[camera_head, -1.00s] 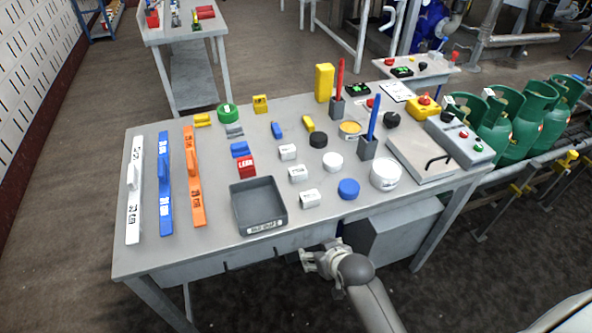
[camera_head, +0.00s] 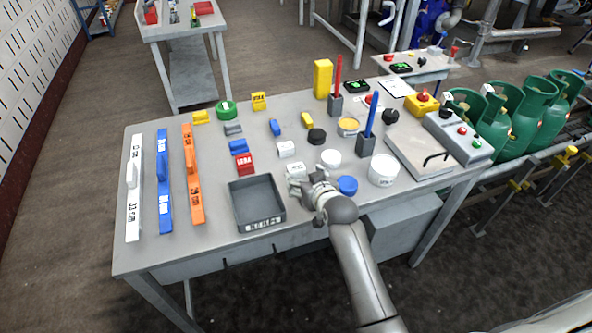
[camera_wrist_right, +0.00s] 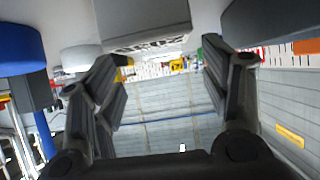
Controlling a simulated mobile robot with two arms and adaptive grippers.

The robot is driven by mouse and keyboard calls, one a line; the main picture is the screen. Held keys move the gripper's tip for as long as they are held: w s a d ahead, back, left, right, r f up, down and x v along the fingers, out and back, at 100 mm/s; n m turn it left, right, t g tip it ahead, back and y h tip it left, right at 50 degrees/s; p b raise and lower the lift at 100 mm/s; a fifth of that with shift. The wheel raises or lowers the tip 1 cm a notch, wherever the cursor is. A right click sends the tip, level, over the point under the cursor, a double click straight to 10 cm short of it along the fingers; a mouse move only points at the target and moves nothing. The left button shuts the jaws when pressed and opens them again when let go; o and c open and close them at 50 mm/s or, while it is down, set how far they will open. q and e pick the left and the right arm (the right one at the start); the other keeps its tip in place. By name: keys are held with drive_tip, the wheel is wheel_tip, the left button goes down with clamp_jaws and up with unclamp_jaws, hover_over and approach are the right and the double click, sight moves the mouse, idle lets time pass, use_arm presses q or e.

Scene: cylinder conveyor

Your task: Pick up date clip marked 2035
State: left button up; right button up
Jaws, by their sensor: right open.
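Small white blocks with dark markings stand on the grey table; one is at the middle (camera_head: 287,149), another nearer (camera_head: 295,169). The markings are too small to read, so I cannot tell which is 2035. A third, nearest white block is hidden behind my right gripper (camera_head: 308,186) in the head view. In the right wrist view a pale block (camera_wrist_right: 142,25) with dark lettering lies beyond and between the spread fingers of my right gripper (camera_wrist_right: 165,58), apart from them. The right gripper is open and empty. My left gripper is not in view.
A dark grey tray (camera_head: 238,222) stands left of the gripper, a blue round cap (camera_head: 348,185) and a white tub (camera_head: 383,171) to its right. Red, yellow and blue pieces lie behind. Long white, blue and orange bars lie at the left.

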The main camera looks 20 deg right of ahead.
sight(297, 169)
drive_tip(key=shift+x, duration=0.8)
drive_tip(key=shift+w+a, duration=0.1)
drive_tip(key=shift+w, duration=0.4)
drive_tip(key=x, duration=0.3)
drive_tip(key=shift+w+r+p, duration=0.15)
drive_tip(key=shift+r+p, duration=0.05)
drive_tip(key=shift+p, duration=0.1)
drive_tip(key=shift+w+f, duration=0.3)
drive_tip(key=shift+w, duration=0.2)
drive_tip(key=shift+c, duration=0.4)
drive_tip(key=c, duration=0.8)
